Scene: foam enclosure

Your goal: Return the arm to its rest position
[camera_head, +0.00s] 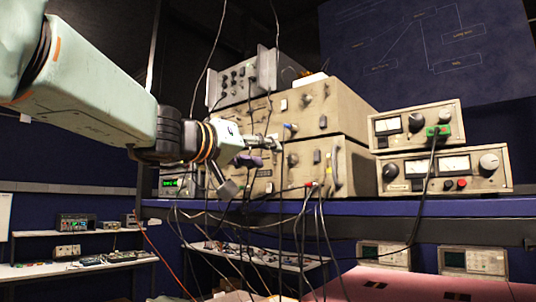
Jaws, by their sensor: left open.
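My left arm (90,105) reaches in from the upper left, pale green with a dark wrist joint. My left gripper (250,163) is at its end, open, with its fingers spread in front of the beige stacked instruments (310,110). I see nothing held between the fingers. I cannot tell whether the fingers touch the instrument fronts or the cables beside them. My right gripper is not in view.
A blue shelf (450,206) carries the instruments and two metered power supplies (418,125) (445,170). Several loose cables (310,215) hang over its front edge. A white bench (75,267) with small devices stands at the lower left. More instruments (473,260) sit below the shelf.

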